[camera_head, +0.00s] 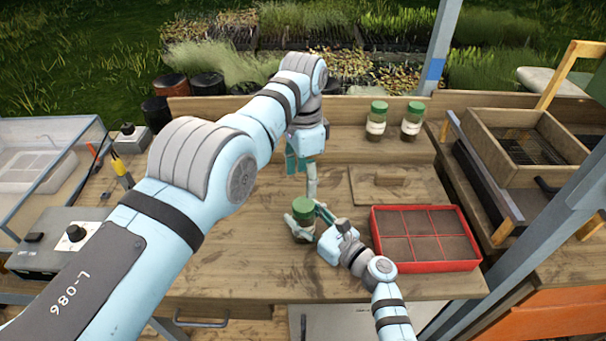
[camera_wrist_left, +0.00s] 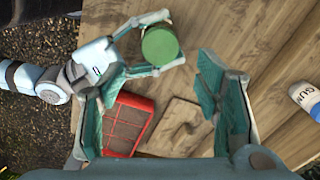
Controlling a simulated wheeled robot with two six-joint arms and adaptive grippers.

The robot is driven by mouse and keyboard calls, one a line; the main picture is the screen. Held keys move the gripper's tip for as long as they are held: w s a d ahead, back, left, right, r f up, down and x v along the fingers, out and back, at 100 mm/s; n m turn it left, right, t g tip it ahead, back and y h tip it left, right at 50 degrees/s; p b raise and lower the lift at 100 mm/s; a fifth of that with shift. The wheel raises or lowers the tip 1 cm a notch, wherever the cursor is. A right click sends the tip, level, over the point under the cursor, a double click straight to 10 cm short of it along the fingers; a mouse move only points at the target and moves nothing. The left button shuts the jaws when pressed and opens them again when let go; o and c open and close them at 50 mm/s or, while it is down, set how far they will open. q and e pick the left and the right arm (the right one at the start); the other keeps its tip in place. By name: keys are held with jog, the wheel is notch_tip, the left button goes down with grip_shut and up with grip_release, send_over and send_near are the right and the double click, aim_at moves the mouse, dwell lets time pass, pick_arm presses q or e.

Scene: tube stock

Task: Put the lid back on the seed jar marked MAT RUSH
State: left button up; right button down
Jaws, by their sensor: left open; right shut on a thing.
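A seed jar (camera_head: 302,229) with a green lid (camera_head: 303,206) stands on the near part of the wooden bench. The round green lid shows from above in the left wrist view (camera_wrist_left: 160,44) and appears to be on the jar. No marking on this jar can be read. My right gripper (camera_head: 308,215) is shut around the jar from the right; its fingers also flank it in the left wrist view (camera_wrist_left: 160,48). My left gripper (camera_head: 303,175) points down, open and empty, over the bench behind the jar. Its two fingers are wide apart in the left wrist view (camera_wrist_left: 165,100).
Two green-lidded jars (camera_head: 376,121) (camera_head: 411,123) stand on the back shelf. A red sectioned tray (camera_head: 376,230) and a wooden board with a handle (camera_head: 366,197) lie right of the jar. An object labelled GUM (camera_wrist_left: 307,97) shows at the wrist view's right edge.

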aim_at(303, 204)
pick_arm(q)
notch_tip(303, 204, down, 8)
jog(key=shift+s, duration=0.1)
dwell(0.4)
jog(key=shift+c, duration=0.3)
jog(key=c, duration=1.2)
jog(key=m, duration=0.4)
jog(key=shift+m, duration=0.4)
jog(key=m, duration=0.6)
jog(key=o, duration=1.4)
